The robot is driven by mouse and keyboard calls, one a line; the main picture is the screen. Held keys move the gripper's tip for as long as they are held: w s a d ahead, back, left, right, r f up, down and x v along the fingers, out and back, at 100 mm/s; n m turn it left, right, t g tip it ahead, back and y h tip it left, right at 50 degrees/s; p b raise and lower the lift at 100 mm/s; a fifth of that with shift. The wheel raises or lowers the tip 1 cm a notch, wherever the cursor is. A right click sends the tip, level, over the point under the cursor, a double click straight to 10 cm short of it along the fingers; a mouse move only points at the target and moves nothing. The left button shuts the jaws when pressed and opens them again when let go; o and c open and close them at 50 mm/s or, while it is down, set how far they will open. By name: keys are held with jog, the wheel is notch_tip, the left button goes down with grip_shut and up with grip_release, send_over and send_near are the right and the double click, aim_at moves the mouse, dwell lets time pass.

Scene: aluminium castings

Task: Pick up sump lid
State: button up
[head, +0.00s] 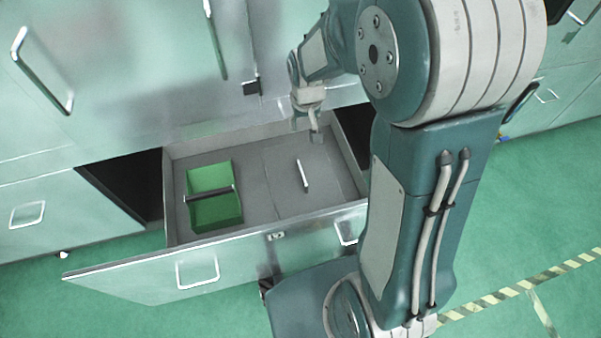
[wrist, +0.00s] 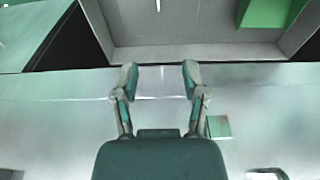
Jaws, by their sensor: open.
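A light, thin bar handle (head: 302,175) stands in the right half of an open drawer. It appears to belong to a flat grey panel (head: 326,178) there, which I take to be the sump lid, though its outline is unclear. The handle's end also shows at the top edge of the wrist view (wrist: 158,5). My gripper (head: 305,129) is above the back of the drawer, apart from the handle. In the wrist view my gripper (wrist: 160,76) has its two fingers spread with nothing between them.
The drawer (head: 225,238) is pulled out of a pale green cabinet. A green tray (head: 228,211) with a dark bar across it sits in its left half. Cabinet doors with handles (head: 42,68) rise behind. Green floor (head: 540,215) is clear at the right.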

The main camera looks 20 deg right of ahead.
jog(key=g, duration=0.2)
send_over(302, 171)
notch_tip(302, 171, down, 17)
jog(key=f, duration=0.5)
jog(key=shift+s+a+f, duration=0.15)
jog(key=shift+s+f, duration=0.05)
jog(key=shift+f, duration=0.6)
notch_tip(302, 171, down, 5)
jog(key=shift+w, duration=0.15)
grip_shut()
